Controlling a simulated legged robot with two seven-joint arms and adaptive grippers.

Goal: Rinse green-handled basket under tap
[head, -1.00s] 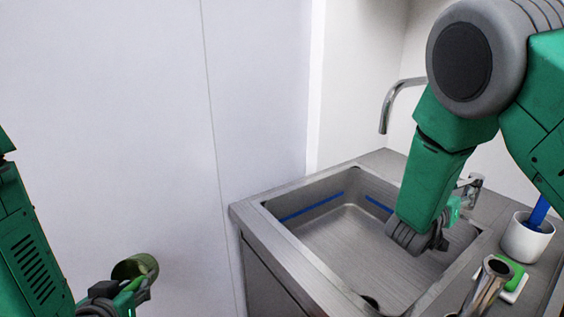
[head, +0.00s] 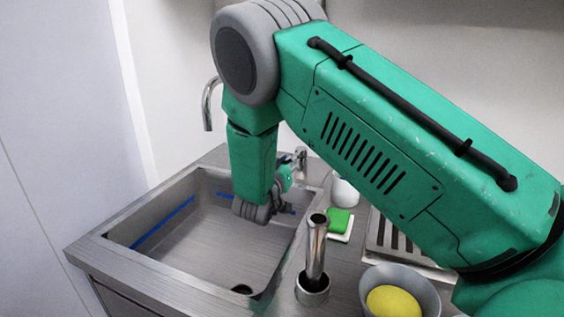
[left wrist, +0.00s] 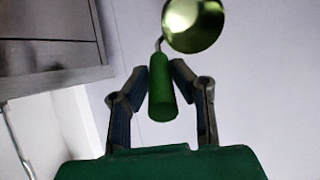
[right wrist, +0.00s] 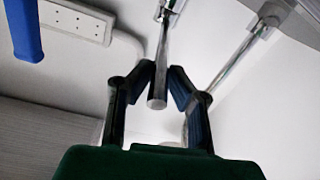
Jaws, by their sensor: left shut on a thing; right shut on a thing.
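The basket (left wrist: 193,24) is a rounded, shiny green-gold metal cup on a bent wire, with a green handle (left wrist: 162,92). My left gripper (left wrist: 160,72) is shut on that handle; neither shows in the head view. My right gripper (head: 286,184) reaches down over the far right side of the sink, beside the tap's chrome fitting (head: 301,158). In the right wrist view it is shut on a slim metal lever (right wrist: 160,72). The curved tap spout (head: 207,106) stands behind the sink, partly hidden by my right arm. I cannot tell whether water runs.
The steel sink (head: 85,246) has a blue line inside and a dark drain. To its right are a chrome upright pipe (head: 317,245), a green sponge (head: 339,221) on a white dish, a white cup (head: 346,192), and a grey bowl (head: 432,300) holding something yellow.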

